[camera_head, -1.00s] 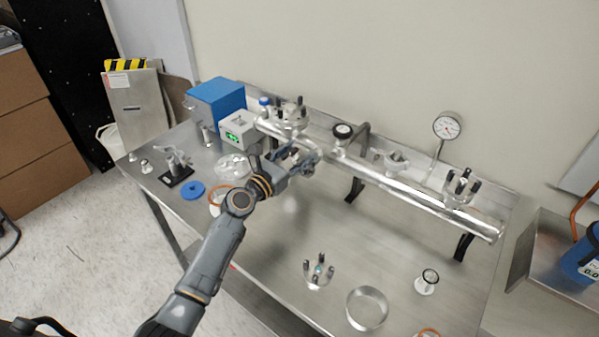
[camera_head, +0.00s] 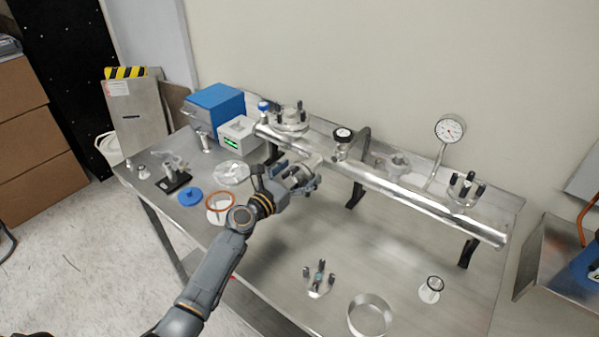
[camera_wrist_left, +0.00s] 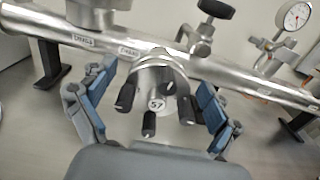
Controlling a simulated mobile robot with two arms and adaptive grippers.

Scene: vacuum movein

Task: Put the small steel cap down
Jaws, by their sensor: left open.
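My left gripper (camera_head: 306,180) is at the front side of the long steel tube (camera_head: 420,205), left of its middle. In the left wrist view the gripper (camera_wrist_left: 158,108) is open, with a blue-padded finger on each side of a round steel cap (camera_wrist_left: 154,78). The cap has several black-tipped clamp knobs and a small round label that seems to read S7. It appears to sit against the front of the tube, clear of both fingers; whether it is seated there I cannot tell. In the head view the gripper largely hides it. My right gripper is not in view.
A knobbed steel piece (camera_head: 319,279), a steel ring (camera_head: 352,318) and a small white-and-steel fitting (camera_head: 431,291) lie on the front of the steel bench (camera_head: 385,255). A blue disc (camera_head: 190,196) and orange ring (camera_head: 219,193) lie left. A gauge (camera_head: 450,129) rises behind the tube.

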